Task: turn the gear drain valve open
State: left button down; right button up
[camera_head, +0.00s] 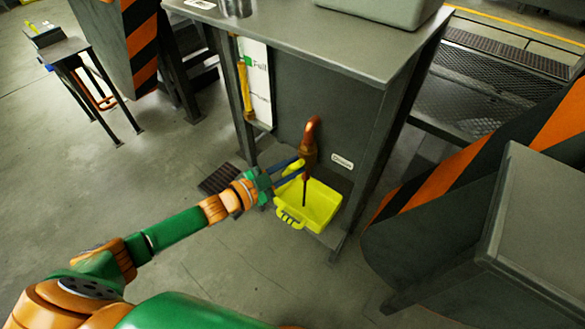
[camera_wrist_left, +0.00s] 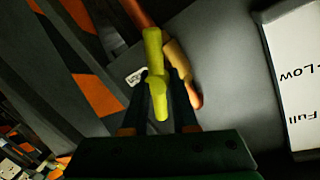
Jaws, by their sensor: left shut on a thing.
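The gear drain valve is a copper-coloured pipe (camera_head: 311,135) on the front of a grey cabinet. Its yellow handle (camera_wrist_left: 155,75) shows in the left wrist view between my fingers. My left gripper (camera_head: 292,170) reaches the valve from the left in the head view and is shut on the handle; the fingers (camera_wrist_left: 158,105) sit on both sides of it. A thin dark line, like a liquid stream, runs from the valve's lower end down into a yellow tray (camera_head: 322,203). My right gripper is out of view.
The grey cabinet (camera_head: 345,110) carries a label plate (camera_head: 342,161) right of the valve and a level gauge (camera_head: 245,80) at left. Black-and-orange striped machine panels (camera_head: 470,160) stand at right. A small table (camera_head: 62,50) is far left. The floor in front is clear.

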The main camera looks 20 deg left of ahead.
pick_arm(q)
jog(key=n, duration=0.2)
jog(key=n+h+b, duration=0.1)
jog(key=n, duration=0.1)
jog(key=shift+s+f+b, duration=0.1)
jog(key=shift+f+b, duration=0.2)
jog(key=shift+f, duration=0.1)
jog(key=shift+r+n+t, duration=0.1)
jog(key=shift+n+t, duration=0.3)
jog(key=shift+n, duration=0.3)
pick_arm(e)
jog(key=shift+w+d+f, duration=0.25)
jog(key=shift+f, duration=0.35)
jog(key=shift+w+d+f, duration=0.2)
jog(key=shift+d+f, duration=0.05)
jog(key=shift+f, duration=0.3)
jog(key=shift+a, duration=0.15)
pick_arm(q)
jog(key=c, duration=1)
grip_release()
jog(key=shift+r, duration=0.1)
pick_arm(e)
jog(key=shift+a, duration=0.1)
